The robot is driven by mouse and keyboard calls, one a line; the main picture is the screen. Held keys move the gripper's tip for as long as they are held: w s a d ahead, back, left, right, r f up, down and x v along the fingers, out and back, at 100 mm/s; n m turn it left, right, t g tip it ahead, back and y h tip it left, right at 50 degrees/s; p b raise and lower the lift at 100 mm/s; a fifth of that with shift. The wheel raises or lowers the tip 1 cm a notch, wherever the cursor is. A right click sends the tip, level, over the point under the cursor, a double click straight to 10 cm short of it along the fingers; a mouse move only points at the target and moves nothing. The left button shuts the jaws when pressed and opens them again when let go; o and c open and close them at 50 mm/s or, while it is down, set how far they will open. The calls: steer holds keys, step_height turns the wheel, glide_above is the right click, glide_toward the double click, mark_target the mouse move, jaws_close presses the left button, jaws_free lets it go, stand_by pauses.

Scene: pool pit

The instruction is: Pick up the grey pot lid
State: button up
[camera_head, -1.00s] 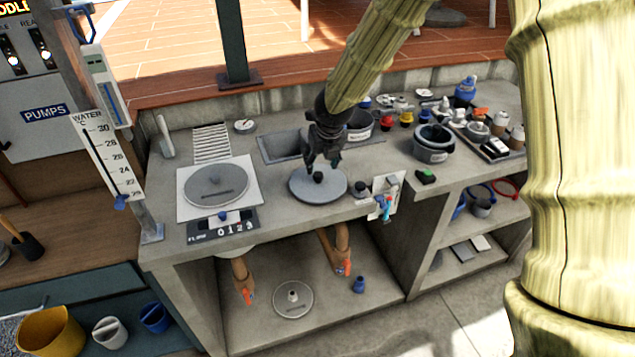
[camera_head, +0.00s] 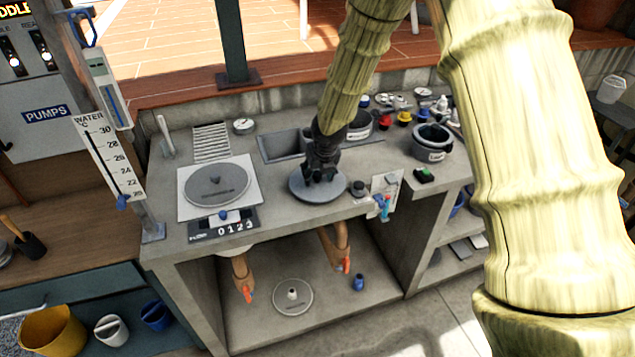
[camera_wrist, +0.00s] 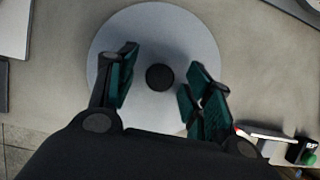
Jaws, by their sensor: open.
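The grey pot lid (camera_head: 318,188) is a round disc lying flat on the concrete counter, right of the scale. It fills the middle of the wrist view (camera_wrist: 150,35), with its dark round knob (camera_wrist: 159,77) at the centre. My gripper (camera_head: 320,177) is directly above the lid and hides the knob in the head view. In the wrist view my open gripper (camera_wrist: 160,85) has one green-padded finger on each side of the knob, with gaps on both sides. Whether the fingertips touch the lid cannot be told.
A scale with a round grey plate (camera_head: 216,184) stands left of the lid. A sink basin (camera_head: 281,146) is behind it. A small dark knob (camera_head: 358,187) and a white plate with coloured taps (camera_head: 384,190) sit close on the right.

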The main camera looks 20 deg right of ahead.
mark_target(318, 174)
jaws_close()
steer(key=shift+r+b, duration=0.45)
steer(key=shift+r, duration=1.4)
steer(key=s+r+b, duration=0.1)
steer(key=s+b, duration=0.3)
steer(key=s, duration=1.2)
steer(key=shift+a+r, duration=0.2)
steer(key=shift+a, duration=0.25)
steer(key=shift+f, duration=0.1)
